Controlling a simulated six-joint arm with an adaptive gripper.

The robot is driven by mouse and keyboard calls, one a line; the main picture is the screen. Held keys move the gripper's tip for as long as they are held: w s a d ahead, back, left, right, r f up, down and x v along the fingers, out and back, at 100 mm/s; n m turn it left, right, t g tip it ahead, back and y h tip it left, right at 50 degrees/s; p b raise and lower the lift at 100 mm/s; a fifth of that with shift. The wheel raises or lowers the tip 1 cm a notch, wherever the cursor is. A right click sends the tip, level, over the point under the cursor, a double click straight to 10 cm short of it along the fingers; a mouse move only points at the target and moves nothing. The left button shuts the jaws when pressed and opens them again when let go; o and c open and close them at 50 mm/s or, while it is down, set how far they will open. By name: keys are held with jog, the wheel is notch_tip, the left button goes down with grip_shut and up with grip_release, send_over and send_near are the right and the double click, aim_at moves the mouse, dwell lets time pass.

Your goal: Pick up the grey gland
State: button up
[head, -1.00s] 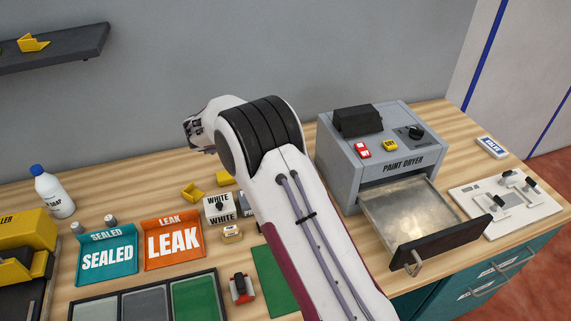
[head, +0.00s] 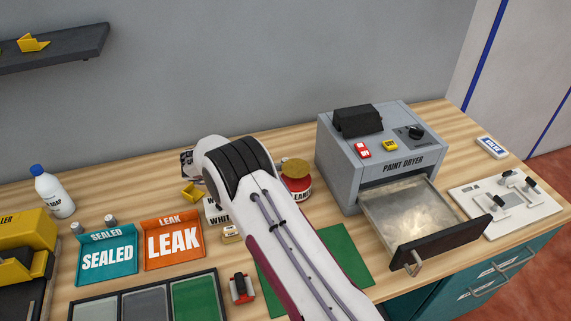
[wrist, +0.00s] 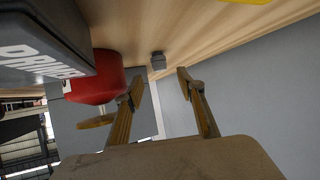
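A small grey piece (wrist: 158,60), which looks like the grey gland, stands on the wooden table in the wrist view. My gripper (wrist: 160,82) is open and empty. In the wrist picture the piece appears in the gap between its fingertips, apart from both. In the head view my arm covers this spot, and neither the fingers nor this piece can be made out. Two small grey-topped pieces, one (head: 77,228) and another (head: 110,220), stand behind the teal SEALED tray (head: 107,262) in the head view.
A red can (wrist: 98,78) with a gold lid and a dark PRIMER box (wrist: 45,45) are beside the left finger in the wrist view. The grey wall (wrist: 240,95) is close behind. The paint dryer (head: 380,150) has its drawer open at right.

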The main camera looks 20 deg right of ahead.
aim_at(283, 162)
jog(key=shift+x, duration=1.3)
jog(key=shift+d+f, duration=0.1)
jog(key=shift+d, duration=0.05)
jog(key=shift+x, duration=2.45)
jog(key=shift+f, duration=0.1)
jog(key=c, duration=0.9)
